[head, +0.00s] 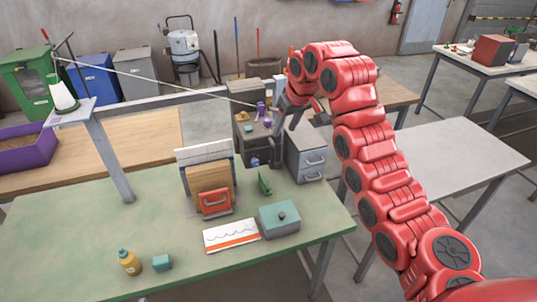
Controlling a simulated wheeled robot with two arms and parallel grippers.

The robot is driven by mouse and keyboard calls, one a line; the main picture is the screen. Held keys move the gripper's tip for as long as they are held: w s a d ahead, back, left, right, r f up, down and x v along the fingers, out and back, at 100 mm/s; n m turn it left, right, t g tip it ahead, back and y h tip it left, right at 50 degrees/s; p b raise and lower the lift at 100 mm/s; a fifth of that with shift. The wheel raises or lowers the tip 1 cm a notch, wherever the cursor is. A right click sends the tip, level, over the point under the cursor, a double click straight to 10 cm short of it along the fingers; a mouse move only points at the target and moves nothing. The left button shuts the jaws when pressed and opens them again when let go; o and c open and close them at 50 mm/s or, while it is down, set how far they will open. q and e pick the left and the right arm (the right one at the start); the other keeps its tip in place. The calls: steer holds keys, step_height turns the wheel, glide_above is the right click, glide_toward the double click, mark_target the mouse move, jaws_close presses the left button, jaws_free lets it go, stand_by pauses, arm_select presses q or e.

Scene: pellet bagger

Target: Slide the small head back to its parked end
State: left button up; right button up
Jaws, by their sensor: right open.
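A small grey head with purple knobs (256,134) stands behind the green table's right rear part. A pale thread runs to it from a white and green cone (63,94) at upper left. My right gripper (284,112) points down just right of the head, close beside its knobs. Its fingers are small and partly covered by my red arm; I see nothing held in it. Whether it touches the head I cannot tell. A grey beam (165,100) runs left from behind the head towards the cone's stand. My left gripper is out of view.
A brown bag with a red-orange front (215,201) stands before a white board. A grey drawer cabinet (308,160) stands right of the head.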

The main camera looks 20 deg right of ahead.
steer(key=p, duration=0.1)
glide_above(274, 153)
steer(key=s, duration=0.3)
step_height(274, 153, down, 7)
steer(key=p+x, duration=0.1)
steer(key=x, duration=0.1)
steer(key=p+x, duration=0.1)
steer(key=x, duration=0.2)
steer(key=p+x, duration=0.1)
steer(key=x, duration=0.1)
steer(key=shift+w+d+f+p, duration=0.3)
steer(key=shift+f, duration=0.05)
steer(key=shift+x, duration=0.95)
jaws_close()
